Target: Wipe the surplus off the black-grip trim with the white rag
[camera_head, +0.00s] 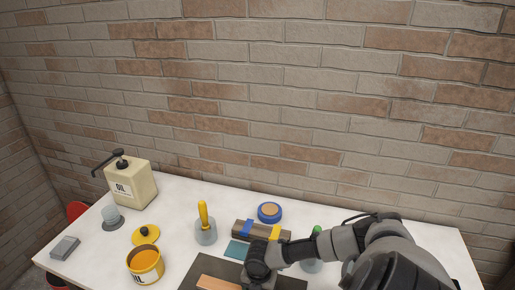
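I cannot pick out the black-grip trim or the white rag; the bottom edge and my arm cut off part of the table. My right arm reaches in from the right, and its gripper (257,284) points down over a dark mat (231,272) at the bottom edge. Its fingers are cut off or hidden, so its opening does not show. An orange-brown wooden piece (216,283) lies on the mat just left of the gripper. My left gripper is out of view.
A yellow-handled tool (204,220), teal square (237,250), banded block (250,231) and blue roll (269,212) lie mid-table. A brick wall stands behind.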

